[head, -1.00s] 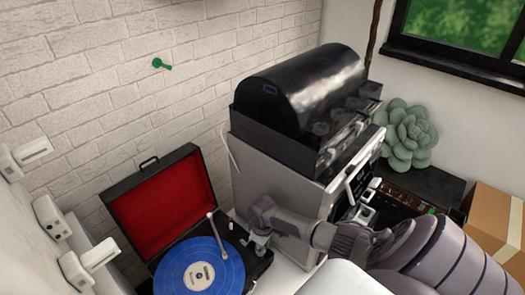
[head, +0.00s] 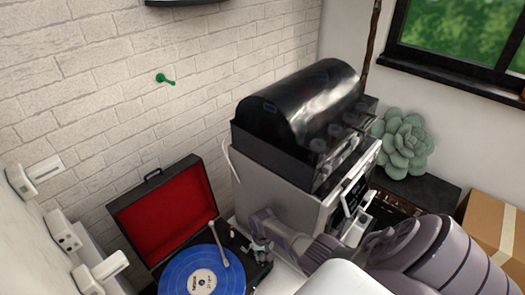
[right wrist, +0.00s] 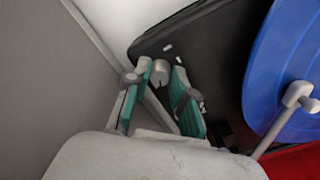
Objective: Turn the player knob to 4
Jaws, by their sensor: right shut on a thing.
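The record player is an open black case (head: 136,218) with a red-lined lid and a blue record (head: 202,274) with a white label. Its pale tonearm (head: 219,243) lies over the record. My right gripper (head: 259,248) is at the player's right side. In the right wrist view, its teal-padded fingers (right wrist: 155,80) are on either side of a small light-grey knob (right wrist: 160,70) near the corner of the black deck (right wrist: 215,65), shut on it. A dark mark shows on the knob; I cannot read any number or setting. My left gripper is out of view.
A large grey machine with a black rounded top (head: 305,100) stands close beside my right arm. A green succulent (head: 403,145) and a cardboard box (head: 493,220) are on the right. White wall fittings (head: 62,232) are at the left.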

